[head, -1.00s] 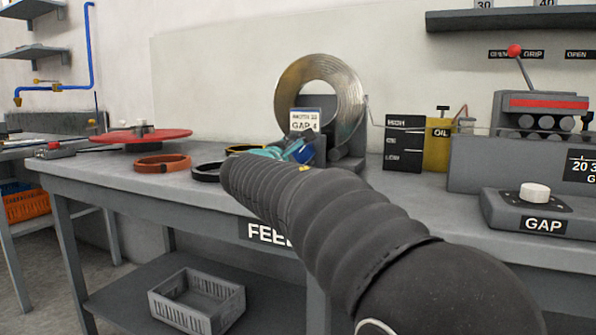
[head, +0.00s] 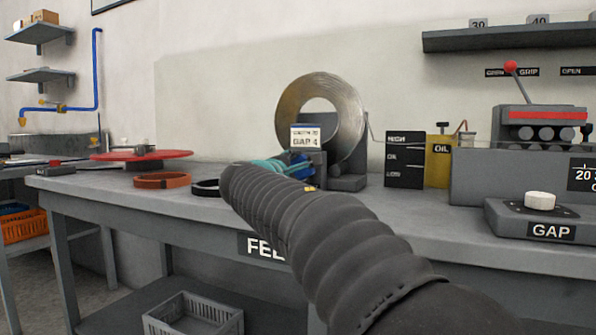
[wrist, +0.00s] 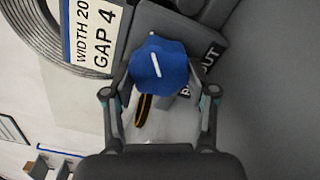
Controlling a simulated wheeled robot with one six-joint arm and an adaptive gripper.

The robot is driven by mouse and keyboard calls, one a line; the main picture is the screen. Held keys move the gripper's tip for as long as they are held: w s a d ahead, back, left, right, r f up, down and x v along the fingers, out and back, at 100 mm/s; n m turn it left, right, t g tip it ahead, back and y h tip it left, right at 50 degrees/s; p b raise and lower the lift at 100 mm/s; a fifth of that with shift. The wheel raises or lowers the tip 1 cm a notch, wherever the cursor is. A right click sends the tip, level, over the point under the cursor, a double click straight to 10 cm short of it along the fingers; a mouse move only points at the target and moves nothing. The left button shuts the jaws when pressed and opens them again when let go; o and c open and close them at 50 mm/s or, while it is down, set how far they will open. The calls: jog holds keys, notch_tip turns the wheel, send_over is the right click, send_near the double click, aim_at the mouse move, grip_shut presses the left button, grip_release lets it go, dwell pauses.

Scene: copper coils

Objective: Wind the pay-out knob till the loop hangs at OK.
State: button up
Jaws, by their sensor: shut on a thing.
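The blue pay-out knob (wrist: 158,66) with a white mark sits on a grey block beside a label partly reading "OUT". My gripper (wrist: 160,88) has its fingers on either side of the knob and is shut on it. In the head view the knob (head: 300,163) is partly hidden by my arm and gripper. The coil (head: 345,98) stands behind it, with a card reading "GAP 4". A thin strip runs right from the coil toward the black level board (head: 405,160) with HIGH, a middle mark and LOW. How low the loop hangs is too faint to tell.
A yellow oil can (head: 438,160) stands right of the board. A roller machine (head: 540,130) and a GAP knob (head: 540,200) are further right. An orange ring (head: 162,181), a black ring (head: 206,189) and a red disc (head: 140,155) lie on the left of the bench.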

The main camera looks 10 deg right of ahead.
jog(key=o, duration=1.2)
jog(key=shift+c, duration=0.2)
jog(key=v, duration=1.2)
